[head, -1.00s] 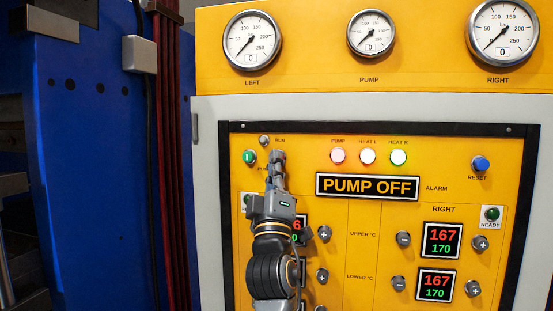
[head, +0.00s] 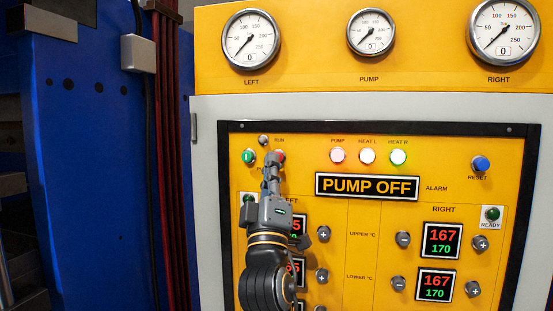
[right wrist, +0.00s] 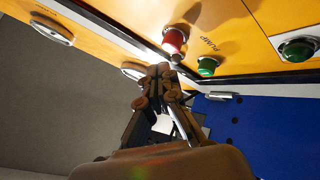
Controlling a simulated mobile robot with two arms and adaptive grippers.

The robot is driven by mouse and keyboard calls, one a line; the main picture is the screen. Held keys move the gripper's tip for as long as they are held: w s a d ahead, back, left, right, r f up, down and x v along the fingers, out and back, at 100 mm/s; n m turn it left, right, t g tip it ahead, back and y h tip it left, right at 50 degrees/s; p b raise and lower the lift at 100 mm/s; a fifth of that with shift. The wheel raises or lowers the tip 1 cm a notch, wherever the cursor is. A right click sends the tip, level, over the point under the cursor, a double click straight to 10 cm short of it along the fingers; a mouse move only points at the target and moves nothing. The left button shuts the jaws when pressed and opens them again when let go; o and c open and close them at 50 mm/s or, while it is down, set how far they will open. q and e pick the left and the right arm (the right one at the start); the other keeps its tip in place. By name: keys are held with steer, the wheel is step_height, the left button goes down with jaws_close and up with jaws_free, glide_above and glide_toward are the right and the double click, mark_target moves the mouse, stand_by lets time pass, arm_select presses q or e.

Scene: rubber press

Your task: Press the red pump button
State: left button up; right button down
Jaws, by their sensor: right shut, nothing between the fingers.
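The red pump button (head: 281,156) shows just above and to the right of my right gripper's tip in the head view. It also shows in the right wrist view as a red cylinder (right wrist: 174,41) standing out from the yellow panel. My right gripper (head: 275,160) is shut and empty, with its fingers pointing up the panel. In the right wrist view its fingertips (right wrist: 160,70) are close to the red button; I cannot tell whether they touch it. The green pump button (head: 249,157) is just left of the gripper. My left gripper is not in view.
The display (head: 367,187) reads PUMP OFF. Three lit lamps (head: 368,156) sit above it. A blue reset button (head: 480,164) is at the right. Knobs and temperature displays (head: 441,241) fill the lower panel, with some at left hidden behind my arm. Gauges (head: 251,39) line the top.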

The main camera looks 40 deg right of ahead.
steer(key=shift+s+a, duration=1.45)
steer(key=shift+a, duration=0.2)
steer(key=shift+w, duration=0.1)
